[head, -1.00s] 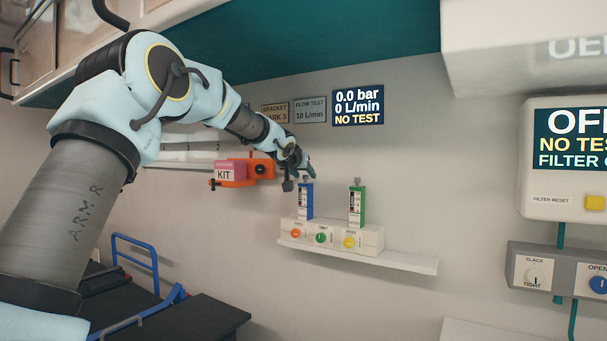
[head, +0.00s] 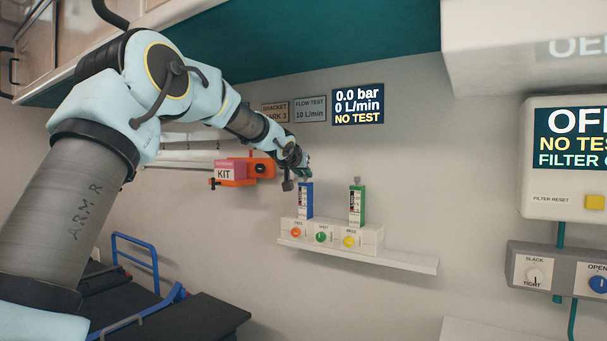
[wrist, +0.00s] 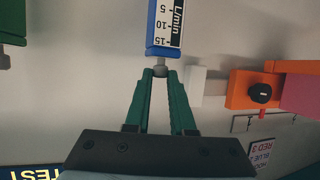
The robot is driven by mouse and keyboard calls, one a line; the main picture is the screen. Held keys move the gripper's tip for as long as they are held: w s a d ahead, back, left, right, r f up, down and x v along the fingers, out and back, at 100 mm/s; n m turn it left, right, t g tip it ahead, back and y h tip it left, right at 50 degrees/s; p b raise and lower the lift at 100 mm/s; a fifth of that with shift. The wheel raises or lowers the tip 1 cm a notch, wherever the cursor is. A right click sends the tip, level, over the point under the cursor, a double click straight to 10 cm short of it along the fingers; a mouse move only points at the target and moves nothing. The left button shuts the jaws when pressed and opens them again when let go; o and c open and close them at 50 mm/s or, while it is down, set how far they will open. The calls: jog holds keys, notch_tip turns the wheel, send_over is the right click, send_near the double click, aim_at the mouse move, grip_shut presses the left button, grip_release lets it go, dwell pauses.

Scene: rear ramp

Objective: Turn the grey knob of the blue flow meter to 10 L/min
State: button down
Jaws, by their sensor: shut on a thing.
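The blue flow meter (head: 306,205) stands upright on the white block on the wall shelf. In the wrist view the blue flow meter (wrist: 152,30) appears upside down at the top centre, its L/min scale showing 5, 10 and 15. Its grey knob (wrist: 160,66) sits at the meter's top end. My gripper (wrist: 161,75) has its green fingers closed together on the grey knob, partly hiding it. In the head view my gripper (head: 306,174) is just above the blue meter. The wall display (head: 358,105) reads 0.0 bar, 0 L/min, NO TEST.
A green flow meter (head: 357,206) stands to the right on the same shelf (head: 400,259). The white block (head: 370,236) carries orange, green and yellow knobs. An orange bracket with a pink KIT box (head: 230,170) is close on the left. A FLOW TEST 10 L/min sign (head: 310,110) hangs above.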

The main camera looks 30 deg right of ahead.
jog(key=shift+a+r+p, duration=0.1)
jog(key=shift+r+p, duration=0.1)
jog(key=shift+p, duration=0.6)
jog(key=shift+f, duration=0.2)
jog(key=c, duration=0.8)
grip_release()
jog(key=shift+o, duration=0.2)
jog(key=b+v, duration=0.1)
jog(key=v, duration=0.9)
jog(key=shift+a, duration=0.4)
jog(key=shift+s+r, duration=0.1)
